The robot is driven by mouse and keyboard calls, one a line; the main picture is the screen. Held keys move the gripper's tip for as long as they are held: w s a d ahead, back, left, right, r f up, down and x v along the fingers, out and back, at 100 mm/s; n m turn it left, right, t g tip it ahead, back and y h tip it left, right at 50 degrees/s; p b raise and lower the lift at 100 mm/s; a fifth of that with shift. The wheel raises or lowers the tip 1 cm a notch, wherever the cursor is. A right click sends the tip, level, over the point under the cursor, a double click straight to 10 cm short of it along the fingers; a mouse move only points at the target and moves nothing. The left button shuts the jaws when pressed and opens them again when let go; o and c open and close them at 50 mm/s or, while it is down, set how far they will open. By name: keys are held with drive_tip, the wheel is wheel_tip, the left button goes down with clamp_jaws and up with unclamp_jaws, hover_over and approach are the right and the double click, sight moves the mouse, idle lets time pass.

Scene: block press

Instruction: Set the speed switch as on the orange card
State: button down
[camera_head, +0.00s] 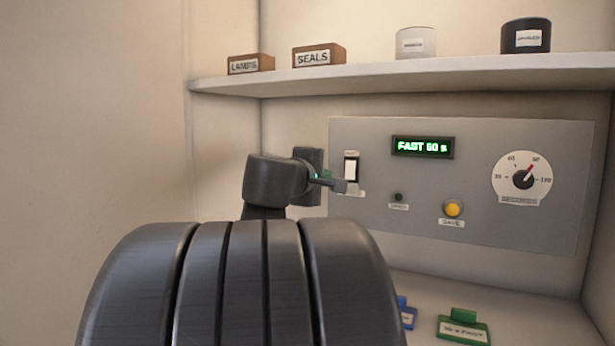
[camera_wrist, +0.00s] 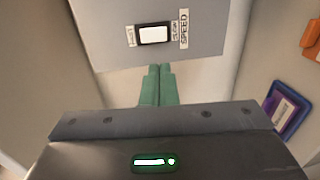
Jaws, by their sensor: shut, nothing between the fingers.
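The speed switch (camera_head: 350,171) is a white rocker in a dark frame at the left of the grey panel. It also shows in the wrist view (camera_wrist: 154,34), beside a SPEED label and smaller labels at its two ends. My gripper (camera_head: 342,186) is in front of the panel, close to the switch's lower part; contact cannot be told. In the wrist view its green fingers (camera_wrist: 160,68) are together and empty, just short of the panel edge. An orange piece (camera_wrist: 312,36), perhaps the orange card, is cut off at the right edge; its writing is unreadable.
The panel's display (camera_head: 422,147) appears to read FAST 90 s. A dial (camera_head: 523,179), a yellow button (camera_head: 453,208) and a small dark indicator (camera_head: 398,197) are to the right. A green card holder (camera_head: 463,326) and a blue one (camera_head: 406,312) stand below. A shelf (camera_head: 430,76) runs above.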

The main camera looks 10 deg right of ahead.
sight(349, 176)
drive_tip(key=p+x, duration=0.2)
drive_tip(key=x, duration=1.1)
drive_tip(key=shift+w+d, duration=0.1)
drive_tip(key=shift+f+b, duration=0.2)
drive_tip(key=shift+b, duration=0.1)
